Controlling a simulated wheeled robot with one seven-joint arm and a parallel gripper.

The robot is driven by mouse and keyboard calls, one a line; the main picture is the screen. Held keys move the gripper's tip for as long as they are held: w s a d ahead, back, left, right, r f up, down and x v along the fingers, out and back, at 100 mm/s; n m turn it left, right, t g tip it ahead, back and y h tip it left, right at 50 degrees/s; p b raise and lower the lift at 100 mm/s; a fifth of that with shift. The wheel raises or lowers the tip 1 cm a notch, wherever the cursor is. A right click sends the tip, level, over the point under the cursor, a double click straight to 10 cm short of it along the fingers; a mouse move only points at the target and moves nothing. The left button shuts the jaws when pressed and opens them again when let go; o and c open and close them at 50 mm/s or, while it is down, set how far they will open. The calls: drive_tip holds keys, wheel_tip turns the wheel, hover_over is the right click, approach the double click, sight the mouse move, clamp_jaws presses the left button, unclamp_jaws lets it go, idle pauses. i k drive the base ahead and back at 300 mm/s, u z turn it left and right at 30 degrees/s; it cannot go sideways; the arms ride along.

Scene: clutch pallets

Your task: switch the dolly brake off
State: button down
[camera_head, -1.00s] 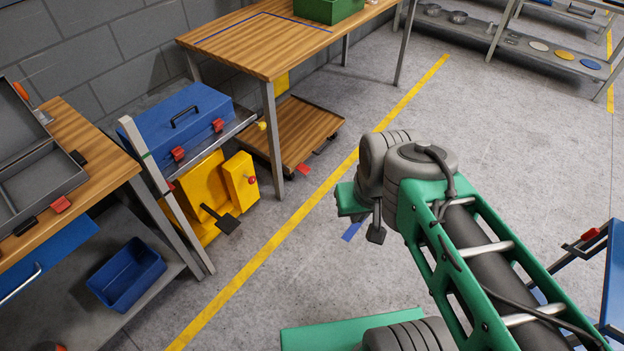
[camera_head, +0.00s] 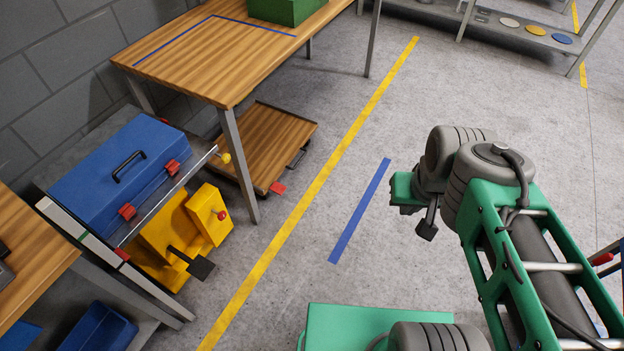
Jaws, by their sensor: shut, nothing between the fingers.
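The dolly is a low wooden platform (camera_head: 265,140) on the floor, partly under the wooden table. A small red tab (camera_head: 277,188), apparently its brake pedal, sticks out at its near corner. I cannot tell from its tilt which brake position it is in. My gripper (camera_head: 427,229) shows as dark, small fingers pointing down at the end of my folded green and grey arm. It is shut and empty, over open floor, to the right of the dolly and well apart from it.
A wooden table (camera_head: 215,65) stands over the dolly's far part; its near leg (camera_head: 241,165) is close to the red tab. A yellow unit (camera_head: 190,230) with a black pedal and a blue toolbox (camera_head: 120,175) are at left. The floor between yellow line (camera_head: 315,185) and blue strip (camera_head: 361,210) is clear.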

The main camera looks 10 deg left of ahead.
sight(278, 188)
drive_tip(key=u, duration=0.25)
drive_tip(key=i, duration=1.1)
drive_tip(key=u, duration=0.65)
